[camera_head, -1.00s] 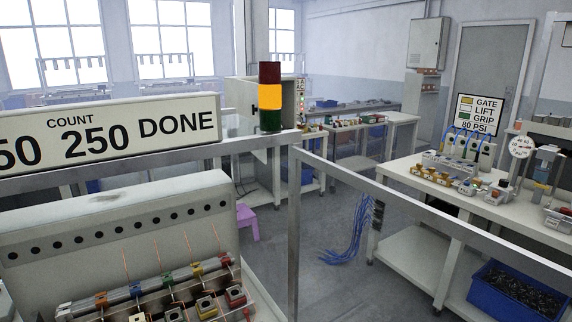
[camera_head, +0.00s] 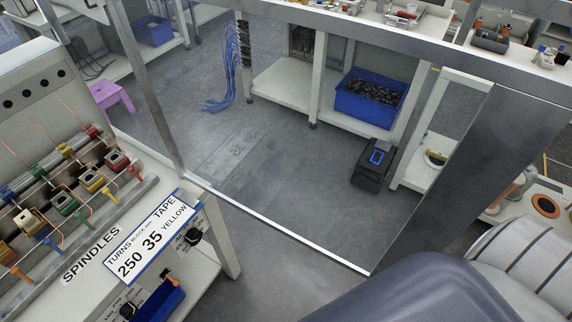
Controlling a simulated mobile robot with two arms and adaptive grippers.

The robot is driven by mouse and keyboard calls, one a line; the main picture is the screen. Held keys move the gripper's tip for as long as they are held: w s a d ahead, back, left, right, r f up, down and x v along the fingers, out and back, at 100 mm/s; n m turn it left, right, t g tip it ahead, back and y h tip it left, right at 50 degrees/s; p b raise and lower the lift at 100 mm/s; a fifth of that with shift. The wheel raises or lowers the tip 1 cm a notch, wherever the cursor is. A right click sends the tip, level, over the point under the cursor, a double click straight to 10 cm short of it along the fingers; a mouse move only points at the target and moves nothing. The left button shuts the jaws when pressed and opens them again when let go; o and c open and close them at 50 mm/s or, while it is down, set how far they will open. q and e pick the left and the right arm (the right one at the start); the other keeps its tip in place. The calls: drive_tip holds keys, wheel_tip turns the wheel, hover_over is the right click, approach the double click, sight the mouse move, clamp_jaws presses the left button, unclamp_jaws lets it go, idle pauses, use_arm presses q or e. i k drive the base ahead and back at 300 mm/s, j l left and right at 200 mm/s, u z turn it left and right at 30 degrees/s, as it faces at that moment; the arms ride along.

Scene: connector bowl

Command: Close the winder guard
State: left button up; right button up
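The winder (camera_head: 112,220) stands at the left, with coloured spindles (camera_head: 75,205) and copper wires uncovered from this side. A large metal frame, which looks like the winder guard (camera_head: 283,232), stands to the right of the spindles. Its thin left post, low bottom rail and wide grey right post (camera_head: 490,165) show. The floor is visible through it; I cannot tell whether it holds a clear panel. No handle is clear on it. Neither of my grippers is in view.
A label card (camera_head: 150,236) reads turns 250, block 35, tape yellow. Black knobs (camera_head: 193,236) are on the winder's front. Behind the frame are a workbench with a blue bin (camera_head: 371,98), a black case (camera_head: 375,165), hanging blue cables (camera_head: 228,70) and a purple stool (camera_head: 112,97). Grey floor between is clear.

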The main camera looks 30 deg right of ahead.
sight(524, 108)
drive_tip(key=k+l+u, duration=0.3)
drive_tip(key=k+l, duration=0.15)
drive_tip(key=k+l+u, duration=0.3)
drive_tip(key=k+l, duration=0.15)
drive_tip(key=l+u, duration=0.3)
drive_tip(key=l, duration=0.4)
drive_tip(key=k+l+u, duration=0.1)
drive_tip(key=l+u, duration=0.25)
drive_tip(key=l, duration=0.3)
drive_tip(key=i+l+u, duration=0.1)
drive_tip(key=l, duration=0.2)
drive_tip(key=i+l+u, duration=0.1)
drive_tip(key=l, duration=0.25)
drive_tip(key=i+l, duration=0.2)
drive_tip(key=l, duration=0.15)
drive_tip(key=u, duration=0.05)
